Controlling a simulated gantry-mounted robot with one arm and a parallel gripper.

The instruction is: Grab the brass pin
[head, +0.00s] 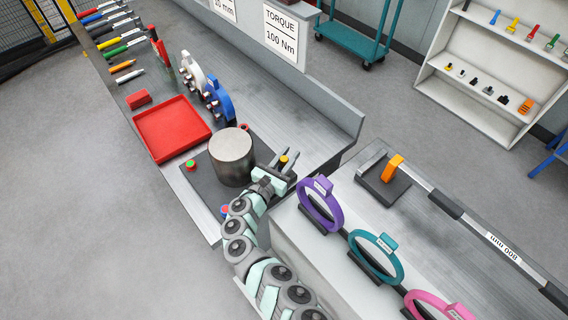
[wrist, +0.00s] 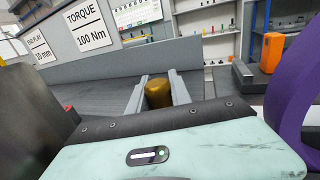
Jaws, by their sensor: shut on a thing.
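The brass pin (head: 283,160) is a short gold cylinder in the head view, between the fingers of my gripper (head: 286,163). It also shows in the wrist view (wrist: 158,93), upright, with a grey finger on each side. My gripper (wrist: 159,92) is shut on the pin. The pin's lower part is hidden by my gripper's body in the wrist view. I cannot tell whether the pin touches the surface below.
A large grey metal cylinder (head: 231,158) stands on a dark mat just left of my gripper. A red tray (head: 172,128) lies farther left. Purple (head: 320,205), teal (head: 376,257) and pink rings stand at lower right. A grey wall (head: 335,108) edges the bench behind.

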